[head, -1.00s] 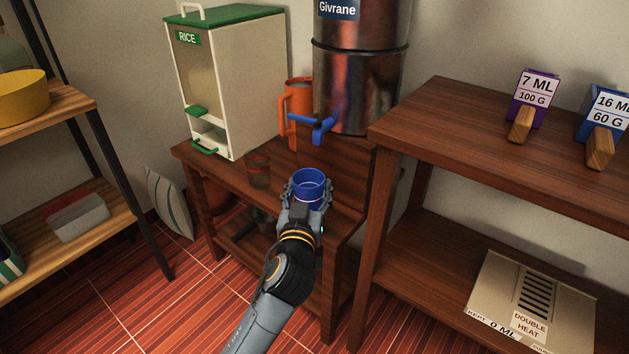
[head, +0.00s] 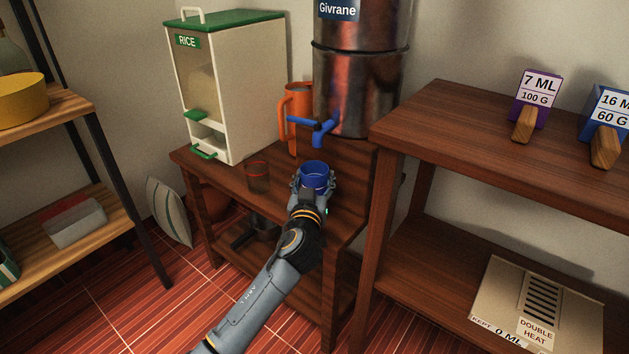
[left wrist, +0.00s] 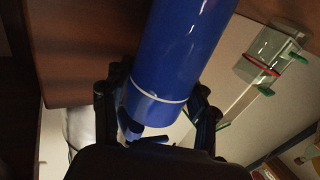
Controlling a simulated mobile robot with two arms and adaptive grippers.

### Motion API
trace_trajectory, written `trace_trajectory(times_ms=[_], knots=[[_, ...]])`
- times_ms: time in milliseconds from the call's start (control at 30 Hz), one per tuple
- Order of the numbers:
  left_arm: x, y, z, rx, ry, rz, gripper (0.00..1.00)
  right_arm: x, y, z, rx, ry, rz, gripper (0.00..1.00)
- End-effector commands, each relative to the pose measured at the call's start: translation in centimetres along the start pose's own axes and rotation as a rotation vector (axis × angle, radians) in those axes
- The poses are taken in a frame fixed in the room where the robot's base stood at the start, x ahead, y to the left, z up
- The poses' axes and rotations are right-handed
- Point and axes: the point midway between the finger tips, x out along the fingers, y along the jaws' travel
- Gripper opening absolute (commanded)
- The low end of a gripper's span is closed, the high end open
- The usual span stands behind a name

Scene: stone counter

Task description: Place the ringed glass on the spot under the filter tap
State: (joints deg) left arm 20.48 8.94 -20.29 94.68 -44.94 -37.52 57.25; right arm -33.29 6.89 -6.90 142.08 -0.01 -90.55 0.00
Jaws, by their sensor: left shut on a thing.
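My left gripper (head: 313,184) is shut on a blue cup (head: 315,170), held in front of the filter tap at the small table. In the left wrist view the blue cup (left wrist: 180,55) fills the upper middle and shows a thin white ring near its lower end in the picture. The blue filter tap (head: 322,128) is on the metal filter tank (head: 360,75), above and just behind the cup. The spot below the tap is largely hidden by the cup. A clear glass with a red ring (head: 257,180) stands left on the table. My right gripper is not in view.
A rice dispenser (head: 235,90) stands at the table's back left, with an orange mug (head: 296,105) beside the tank. A higher wooden shelf unit (head: 440,112) rises at the right. Bare tabletop (head: 288,165) lies between the red-ringed glass and the cup.

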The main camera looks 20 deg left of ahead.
Motion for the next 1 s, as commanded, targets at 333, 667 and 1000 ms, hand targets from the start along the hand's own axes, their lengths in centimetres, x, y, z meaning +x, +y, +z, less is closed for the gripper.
trace_trajectory(times_ms=[333, 667, 1000], knots=[[0.0, 0.0, 0.1, -0.002, 0.002, 0.001, 0.00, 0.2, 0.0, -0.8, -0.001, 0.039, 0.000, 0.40], [0.0, 0.0, 0.2, -0.001, -0.001, 0.000, 0.81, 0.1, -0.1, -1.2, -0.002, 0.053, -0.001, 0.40], [-0.4, 0.1, 0.0, -0.001, -0.002, 0.001, 0.81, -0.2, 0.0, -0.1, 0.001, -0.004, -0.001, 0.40]])
